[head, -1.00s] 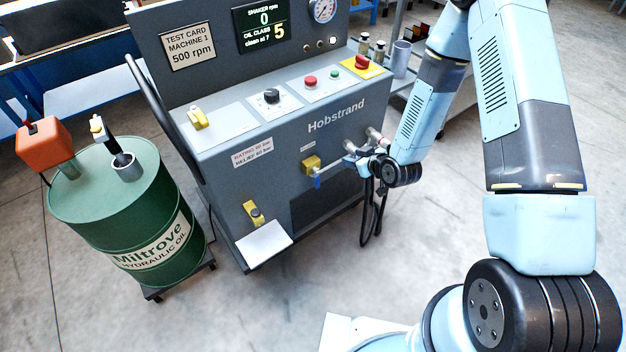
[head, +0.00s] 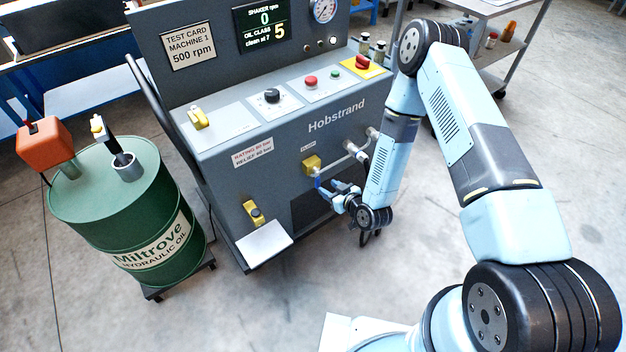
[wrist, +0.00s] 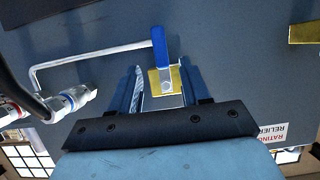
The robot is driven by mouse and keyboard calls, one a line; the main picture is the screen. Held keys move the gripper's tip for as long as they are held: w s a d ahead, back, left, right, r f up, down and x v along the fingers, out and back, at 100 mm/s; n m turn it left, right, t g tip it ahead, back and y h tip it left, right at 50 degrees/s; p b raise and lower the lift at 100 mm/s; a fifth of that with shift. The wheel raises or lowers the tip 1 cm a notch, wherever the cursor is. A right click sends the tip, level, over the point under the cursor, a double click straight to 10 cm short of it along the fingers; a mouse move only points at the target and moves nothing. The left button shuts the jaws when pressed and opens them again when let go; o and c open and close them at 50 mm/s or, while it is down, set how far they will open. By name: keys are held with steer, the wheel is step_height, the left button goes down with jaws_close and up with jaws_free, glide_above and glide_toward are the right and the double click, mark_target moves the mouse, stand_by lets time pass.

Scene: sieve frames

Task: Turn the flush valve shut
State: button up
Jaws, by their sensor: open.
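The flush valve has a yellow body (head: 312,164) on the grey machine's front, with a blue lever (head: 317,183) hanging down from it. In the wrist view, which is upside down, the blue lever (wrist: 159,46) points up the picture from the yellow body (wrist: 158,82) and its silver nut. My gripper (head: 330,190) is low in front of the machine, just below and right of the lever. In the wrist view my open gripper (wrist: 159,72) has one finger on each side of the yellow body in the picture; touch and depth cannot be told. Nothing is held.
A silver pipe (head: 336,164) runs right from the valve to hose fittings (head: 372,133). Black hoses hang there, partly behind my arm. A green oil drum (head: 150,205) stands left. Floor in front is clear.

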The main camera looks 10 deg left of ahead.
mark_target(320, 182)
steer(key=x, duration=0.9)
steer(key=shift+w+a+f, duration=0.15)
steer(key=shift+w, duration=0.05)
jaws_close()
